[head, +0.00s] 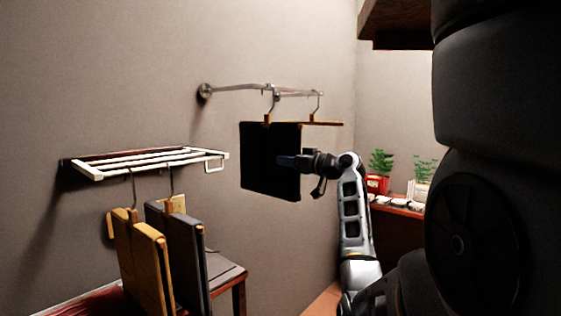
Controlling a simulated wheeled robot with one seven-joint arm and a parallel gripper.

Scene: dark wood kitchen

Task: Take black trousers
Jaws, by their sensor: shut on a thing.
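The black trousers (258,145) hang as a flat dark panel from a wooden hanger below a metal wall rail (240,89). The hanger's hook reaches up to the rail. My gripper (287,160) is at the right half of the trousers and is shut on them. Its fingertips are hard to make out against the black cloth.
A bare wooden hanger (325,123) hangs just right of the trousers. A white wall rack (140,162) at left holds tan trousers (140,255) and dark grey trousers (187,255). Potted plants (378,172) stand on a shelf (397,208) behind my arm.

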